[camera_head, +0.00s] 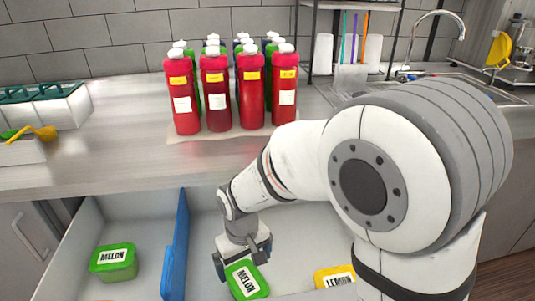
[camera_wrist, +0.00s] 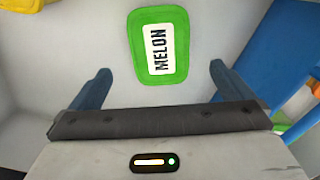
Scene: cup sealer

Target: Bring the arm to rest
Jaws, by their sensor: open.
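My gripper (camera_head: 243,263) hangs inside the open drawer, in front of the counter. A green tub labelled MELON (camera_head: 246,281) stands right below it. In the wrist view the two fingers of my gripper (camera_wrist: 158,88) are spread wide with nothing between them. The MELON tub (camera_wrist: 160,72) shows just beyond the fingertips, apart from them as far as I can see. My arm reaches in from the right and hides part of the counter and drawer.
A blue divider (camera_head: 176,245) splits the drawer. Another green MELON tub (camera_head: 113,261) is left of it, and a yellow LEMON tub (camera_head: 335,277) is right of my gripper. Several red bottles (camera_head: 216,92) stand on the counter (camera_head: 120,135). A sink (camera_head: 475,90) is at the back right.

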